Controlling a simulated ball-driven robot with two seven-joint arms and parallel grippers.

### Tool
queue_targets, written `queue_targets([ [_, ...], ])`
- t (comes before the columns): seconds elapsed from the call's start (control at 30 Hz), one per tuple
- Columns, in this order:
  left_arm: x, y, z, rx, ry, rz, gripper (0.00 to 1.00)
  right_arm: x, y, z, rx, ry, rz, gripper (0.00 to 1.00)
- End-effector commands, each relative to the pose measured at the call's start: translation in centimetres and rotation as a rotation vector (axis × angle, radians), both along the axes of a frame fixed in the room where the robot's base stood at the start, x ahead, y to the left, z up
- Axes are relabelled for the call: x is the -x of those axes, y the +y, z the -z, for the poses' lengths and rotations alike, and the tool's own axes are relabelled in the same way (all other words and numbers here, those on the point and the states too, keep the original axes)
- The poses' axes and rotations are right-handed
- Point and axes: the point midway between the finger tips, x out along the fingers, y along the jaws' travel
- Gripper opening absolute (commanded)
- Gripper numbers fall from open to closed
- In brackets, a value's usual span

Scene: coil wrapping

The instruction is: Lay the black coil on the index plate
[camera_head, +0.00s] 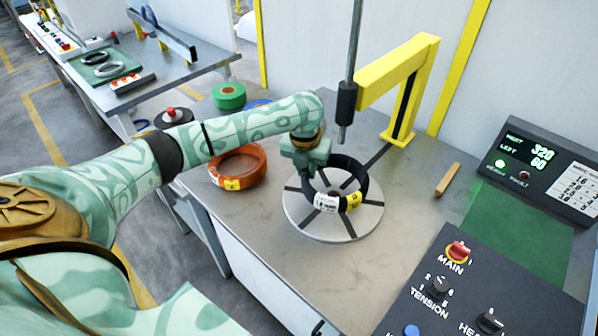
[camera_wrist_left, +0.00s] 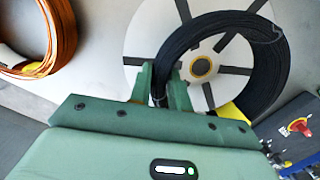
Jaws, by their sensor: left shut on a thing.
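The black coil (camera_head: 364,183) is a dark ring with a white label and a yellow label on its near side. My left gripper (camera_head: 307,170) is shut on its left side. In the left wrist view the fingers (camera_wrist_left: 160,88) pinch the strand of the coil (camera_wrist_left: 275,60). The white index plate (camera_head: 298,214) with dark radial slots lies under the coil. In the wrist view the coil sits off-centre over the plate (camera_wrist_left: 150,42), whose hub shows inside the ring. I cannot tell whether the coil touches the plate. My right gripper is out of view.
An orange coil (camera_head: 262,162) lies left of the plate, with a green coil (camera_head: 229,95) behind it. A vertical rod (camera_head: 347,98) and a yellow arm (camera_head: 398,72) stand behind the plate. A control panel (camera_head: 440,300) is at front right. A wooden stick (camera_head: 448,179) lies right.

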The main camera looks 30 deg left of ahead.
Motion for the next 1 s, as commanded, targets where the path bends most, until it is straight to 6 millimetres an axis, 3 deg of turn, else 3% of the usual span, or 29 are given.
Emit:
queue_targets([
  [0.27, -0.4, -0.1, 3.4, 0.004, -0.003, -0.002, 0.0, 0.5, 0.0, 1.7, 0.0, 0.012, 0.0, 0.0],
  [0.63, -0.4, -0.1, 3.5, 0.003, -0.006, -0.002, 0.0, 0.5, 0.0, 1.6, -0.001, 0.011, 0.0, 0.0],
  [0.67, -0.3, 0.0, 3.7, -0.001, -0.001, 0.0, 0.27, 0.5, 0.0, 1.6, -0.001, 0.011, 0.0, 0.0],
  [0.7, -0.3, 0.0, 3.6, -0.001, -0.001, 0.0, 0.38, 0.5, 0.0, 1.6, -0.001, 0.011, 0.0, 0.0],
  [1.0, -0.3, 0.0, 3.6, 0.0, -0.001, 0.0, 0.41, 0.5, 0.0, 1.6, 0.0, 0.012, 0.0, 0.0],
])
